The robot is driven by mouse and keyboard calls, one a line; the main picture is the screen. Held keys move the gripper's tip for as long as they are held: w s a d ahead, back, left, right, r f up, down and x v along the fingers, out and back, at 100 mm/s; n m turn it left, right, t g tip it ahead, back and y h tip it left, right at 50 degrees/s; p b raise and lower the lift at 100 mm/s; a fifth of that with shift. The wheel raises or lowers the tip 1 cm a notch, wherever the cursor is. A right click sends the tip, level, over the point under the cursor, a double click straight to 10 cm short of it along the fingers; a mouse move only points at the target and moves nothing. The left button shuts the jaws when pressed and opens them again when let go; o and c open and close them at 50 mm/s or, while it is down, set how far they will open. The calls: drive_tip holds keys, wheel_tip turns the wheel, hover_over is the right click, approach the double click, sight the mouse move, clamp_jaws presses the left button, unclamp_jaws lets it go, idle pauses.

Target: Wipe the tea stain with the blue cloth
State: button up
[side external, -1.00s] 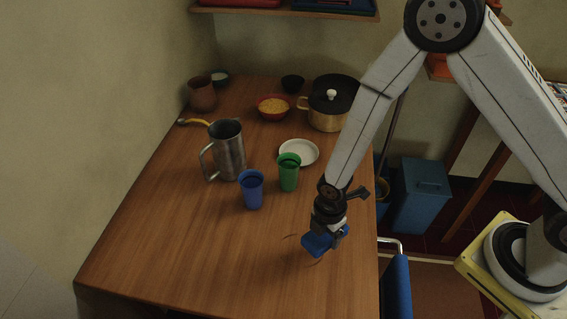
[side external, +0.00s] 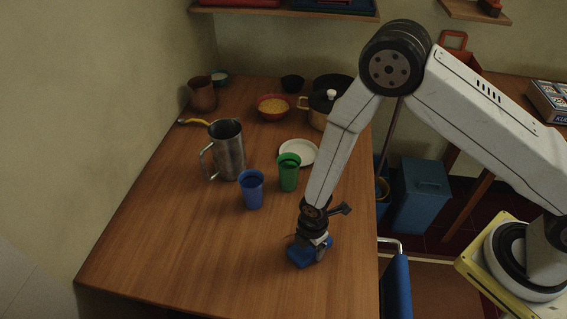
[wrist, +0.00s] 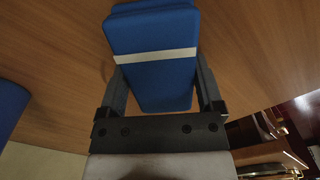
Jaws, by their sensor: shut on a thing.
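The blue cloth (side external: 299,256) is a folded pad at the front right of the wooden table. My gripper (side external: 314,249) is shut on it from above and holds it at or very near the tabletop; I cannot tell if it presses down. In the wrist view the cloth (wrist: 152,80), with a white stripe across it, sits between both fingers. A thin dark mark, perhaps the edge of the tea stain (side external: 289,237), shows just left of my gripper. The rest of the stain is hidden by the cloth and gripper.
A blue cup (side external: 251,190), a green cup (side external: 289,173), a white plate (side external: 299,152) and a metal jug (side external: 228,150) stand behind the cloth. A blue chair (side external: 397,285) is beside the table's right edge. The front left tabletop is clear.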

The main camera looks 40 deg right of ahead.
sight(281, 248)
drive_tip(key=shift+w+a+r, duration=0.1)
drive_tip(key=shift+w+a, duration=2.6)
drive_tip(key=shift+s+d, duration=3.85)
drive_tip(key=shift+s, duration=0.05)
drive_tip(key=shift+a, duration=0.4)
drive_tip(key=shift+w+a, duration=3.55)
drive_tip(key=shift+w, duration=0.05)
drive_tip(key=shift+s+d, duration=3.6)
drive_tip(key=shift+d, duration=0.05)
drive_tip(key=shift+s+d, duration=0.1)
drive_tip(key=shift+r, duration=4)
